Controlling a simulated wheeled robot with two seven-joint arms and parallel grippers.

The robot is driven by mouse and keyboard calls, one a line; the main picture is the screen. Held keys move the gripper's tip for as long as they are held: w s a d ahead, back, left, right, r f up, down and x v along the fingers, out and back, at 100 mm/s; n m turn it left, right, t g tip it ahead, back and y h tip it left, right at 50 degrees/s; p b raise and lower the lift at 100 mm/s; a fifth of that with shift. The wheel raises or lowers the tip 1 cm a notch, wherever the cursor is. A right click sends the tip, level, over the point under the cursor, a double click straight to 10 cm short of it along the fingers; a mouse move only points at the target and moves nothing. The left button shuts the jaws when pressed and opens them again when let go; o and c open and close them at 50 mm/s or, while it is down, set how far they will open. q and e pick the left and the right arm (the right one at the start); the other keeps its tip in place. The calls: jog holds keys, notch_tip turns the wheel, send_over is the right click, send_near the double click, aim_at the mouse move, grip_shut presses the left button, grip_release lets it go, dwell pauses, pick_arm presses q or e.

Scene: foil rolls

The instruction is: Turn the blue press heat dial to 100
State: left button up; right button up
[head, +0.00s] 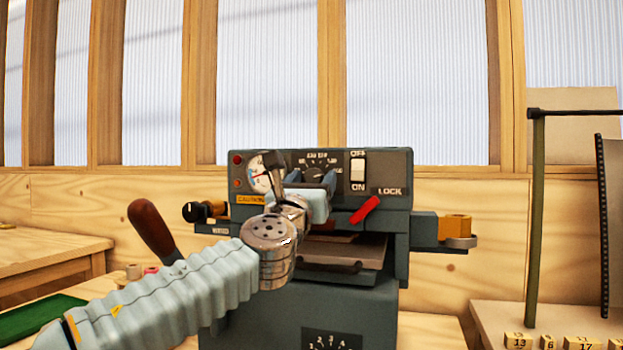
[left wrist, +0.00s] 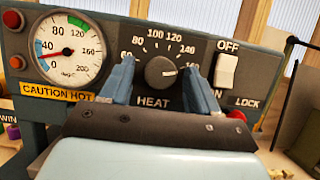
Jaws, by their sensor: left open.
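The grey press has a dark panel with a round black heat dial (left wrist: 160,73), marked HEAT below and with numbers around it. A light mark on the dial points right, roughly toward the 160 end. The dial also shows in the head view (head: 316,172), partly hidden by my gripper. My left gripper (left wrist: 160,68) is open, with one blue-grey finger on each side of the dial. In the head view my left gripper (head: 312,181) is in front of the panel. I cannot tell whether the fingers touch the dial. My right gripper is not in view.
A temperature gauge (left wrist: 68,48) is left of the dial, its needle low. A white OFF/ON switch (left wrist: 226,71) stands close to the right finger. A red lock lever (head: 365,210) sticks out below. A dark red handle (head: 152,228) rises at the left, near my arm.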

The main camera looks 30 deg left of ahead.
pick_arm(q)
jog(key=c, duration=1)
jog(key=shift+c, duration=0.2)
jog(key=shift+n, duration=0.3)
